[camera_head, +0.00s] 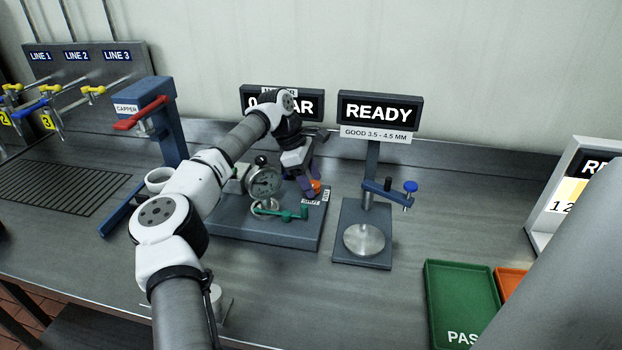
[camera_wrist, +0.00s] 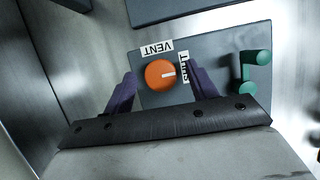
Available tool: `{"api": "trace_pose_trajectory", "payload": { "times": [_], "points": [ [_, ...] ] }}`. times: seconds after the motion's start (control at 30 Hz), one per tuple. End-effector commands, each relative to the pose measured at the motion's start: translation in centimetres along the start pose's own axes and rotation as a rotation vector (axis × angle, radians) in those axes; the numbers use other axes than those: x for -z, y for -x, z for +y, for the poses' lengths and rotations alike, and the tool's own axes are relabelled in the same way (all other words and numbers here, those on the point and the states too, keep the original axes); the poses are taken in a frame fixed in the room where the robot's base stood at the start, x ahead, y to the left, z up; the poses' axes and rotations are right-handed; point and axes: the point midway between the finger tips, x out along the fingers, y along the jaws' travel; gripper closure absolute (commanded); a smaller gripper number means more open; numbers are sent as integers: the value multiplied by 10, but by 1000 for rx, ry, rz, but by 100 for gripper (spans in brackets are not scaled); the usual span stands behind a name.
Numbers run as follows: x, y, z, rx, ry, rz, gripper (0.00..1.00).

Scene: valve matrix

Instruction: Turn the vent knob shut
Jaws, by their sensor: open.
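The orange vent knob (camera_wrist: 158,75) sits on a dark grey base between a "VENT" label (camera_wrist: 153,48) and a "SHUT" label (camera_wrist: 184,68). Its white line points right in the wrist view, toward the "SHUT" label. My gripper (camera_wrist: 163,88) is open, with one purple finger on each side of the knob and visible gaps to it. In the head view my gripper (camera_head: 308,188) reaches down over the knob (camera_head: 315,187), which is partly hidden. I cannot tell the exact height of the fingertips over the knob.
A green lever (camera_head: 289,215) and a round gauge (camera_head: 264,182) stand on the same base, close to my gripper. The "READY" stand (camera_head: 371,205) is to the right. The blue capper (camera_head: 165,125) stands left. Bench between base and green tray (camera_head: 437,275) is partly clear.

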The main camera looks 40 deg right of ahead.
Motion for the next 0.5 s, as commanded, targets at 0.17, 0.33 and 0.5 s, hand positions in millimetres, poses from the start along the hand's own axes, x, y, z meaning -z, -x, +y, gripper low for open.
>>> {"api": "trace_pose_trajectory", "payload": {
  "times": [0.17,0.33,0.5],
  "points": [
    [1,5,0,-1,1,1,43],
    [1,30,0,-3,1,1,43],
    [0,72,1,-4,2,2,43]
  ]
}}
